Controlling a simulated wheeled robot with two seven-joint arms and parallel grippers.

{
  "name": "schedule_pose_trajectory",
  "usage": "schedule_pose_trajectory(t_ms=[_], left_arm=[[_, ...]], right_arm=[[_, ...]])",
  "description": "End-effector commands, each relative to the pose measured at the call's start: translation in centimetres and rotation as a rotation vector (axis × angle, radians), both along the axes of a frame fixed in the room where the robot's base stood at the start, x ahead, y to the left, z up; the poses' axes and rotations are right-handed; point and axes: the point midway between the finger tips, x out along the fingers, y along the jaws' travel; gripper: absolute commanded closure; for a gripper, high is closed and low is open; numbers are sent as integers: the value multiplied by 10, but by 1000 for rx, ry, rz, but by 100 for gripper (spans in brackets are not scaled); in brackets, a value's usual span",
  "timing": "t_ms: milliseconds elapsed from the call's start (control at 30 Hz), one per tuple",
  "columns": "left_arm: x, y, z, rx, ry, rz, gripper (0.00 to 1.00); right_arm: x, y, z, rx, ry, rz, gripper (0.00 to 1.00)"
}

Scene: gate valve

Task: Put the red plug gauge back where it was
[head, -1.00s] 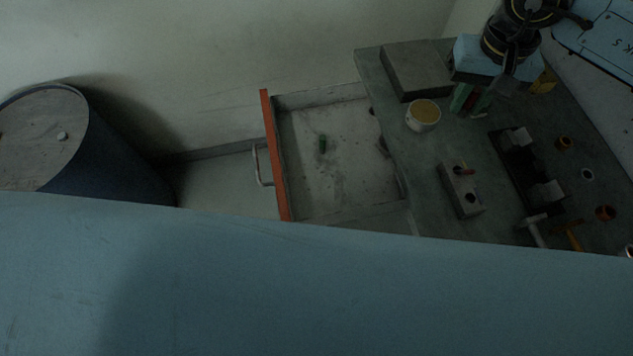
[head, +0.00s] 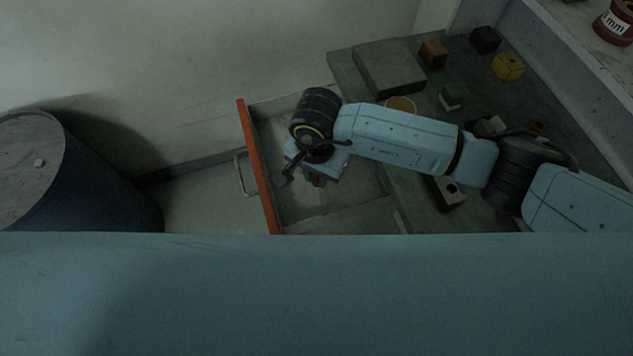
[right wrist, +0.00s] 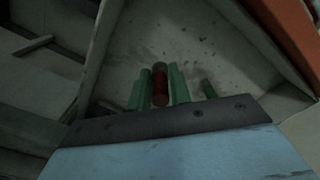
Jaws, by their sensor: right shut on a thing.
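My right gripper (head: 316,180) is over the open drawer (head: 340,215), its fingers pointing down. In the right wrist view its green fingers (right wrist: 161,88) are shut on the red plug gauge (right wrist: 160,90), which stands between them with a dark end. Whether the gauge touches the drawer floor I cannot tell. A green plug (right wrist: 208,89) is in the drawer, just right of the fingers in that view; in the head view my arm hides it. The grey block with holes (head: 453,191) is on the bench, partly hidden by my arm. My left gripper is not in view.
The drawer's orange front (head: 258,165) and side walls surround the gripper. On the bench are a grey box (head: 390,68), a yellow-topped tub (head: 400,104) and several small blocks, including a yellow one (head: 508,66). A blue drum (head: 100,190) stands at left.

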Motion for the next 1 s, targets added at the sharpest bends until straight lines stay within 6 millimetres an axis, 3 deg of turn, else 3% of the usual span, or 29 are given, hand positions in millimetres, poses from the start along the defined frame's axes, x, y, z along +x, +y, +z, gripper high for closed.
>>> schedule_pose_trajectory(t_ms=[333, 767, 800, 933, 1000], left_arm=[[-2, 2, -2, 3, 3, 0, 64], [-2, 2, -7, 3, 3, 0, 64], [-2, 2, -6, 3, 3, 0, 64], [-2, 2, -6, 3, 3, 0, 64], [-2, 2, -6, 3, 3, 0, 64]], right_arm=[[0, 0, -40, 0, 1, 0, 100], [1, 0, -47, 1, -2, 2, 100], [1, 0, -46, 0, -1, 2, 76], [1, 0, -45, 1, 0, 2, 59], [1, -1, -45, 1, 0, 2, 58]])
